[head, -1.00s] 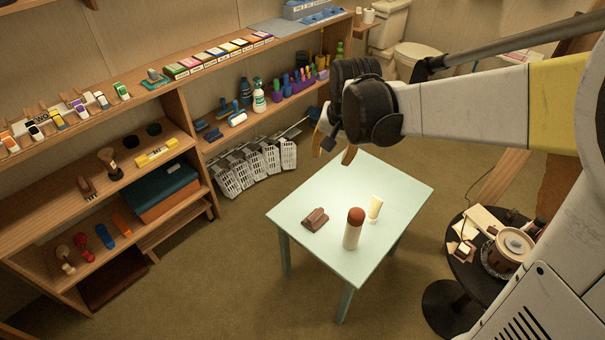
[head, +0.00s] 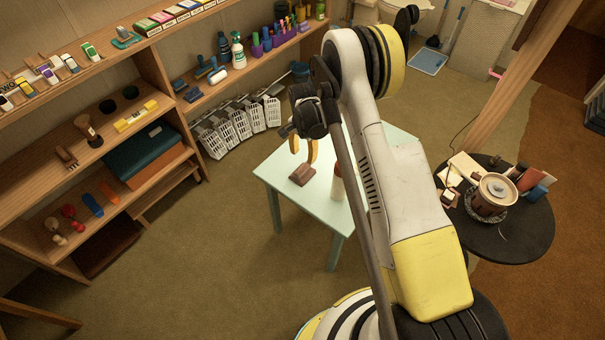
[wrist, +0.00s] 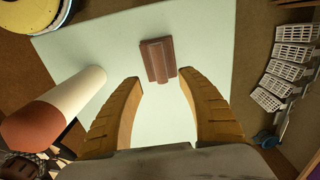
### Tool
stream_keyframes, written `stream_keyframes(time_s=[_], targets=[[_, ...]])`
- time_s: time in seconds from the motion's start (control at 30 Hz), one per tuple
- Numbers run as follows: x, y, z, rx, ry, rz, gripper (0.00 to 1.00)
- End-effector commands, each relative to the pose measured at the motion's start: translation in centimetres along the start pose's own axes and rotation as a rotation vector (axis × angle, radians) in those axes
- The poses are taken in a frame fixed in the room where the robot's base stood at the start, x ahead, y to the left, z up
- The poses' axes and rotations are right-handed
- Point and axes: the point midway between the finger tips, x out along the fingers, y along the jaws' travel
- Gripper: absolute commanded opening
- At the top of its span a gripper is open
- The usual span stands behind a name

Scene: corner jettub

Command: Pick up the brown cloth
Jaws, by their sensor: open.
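The brown cloth (head: 302,174) is a small folded brown piece lying on the pale green table (head: 272,175). In the wrist view the cloth (wrist: 158,60) lies just beyond my fingertips, midway between them and a little toward the top. My gripper (head: 304,150) has yellow-orange fingers above the table, close to the cloth. In the wrist view my gripper (wrist: 160,82) is open with nothing between its fingers. My arm hides part of the table in the head view.
A white cylinder with a reddish-brown top (wrist: 65,108) stands left of my fingers in the wrist view; my arm partly hides it in the head view (head: 337,183). A round black table (head: 515,235) is at right.

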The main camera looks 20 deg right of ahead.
Motion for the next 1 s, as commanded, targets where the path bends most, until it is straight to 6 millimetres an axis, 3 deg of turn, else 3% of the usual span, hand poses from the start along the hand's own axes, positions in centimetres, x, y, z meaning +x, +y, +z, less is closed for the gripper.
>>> stream_keyframes(time_s=[0.1, 0.33, 0.57, 0.83, 0.87, 1.0], targets=[[2.5, 0.0, 0.0, -0.001, 0.000, -0.001, 0.47], [4.5, 0.0, 0.2, -0.002, 0.001, -0.001, 0.47], [8.1, 0.1, 0.5, -0.002, 0.001, -0.001, 0.47], [8.4, 0.1, 0.5, -0.002, 0.001, -0.001, 0.47], [8.4, 0.1, 0.5, -0.002, 0.001, -0.001, 0.42], [8.4, 0.1, 0.5, -0.002, 0.001, -0.001, 0.00]])
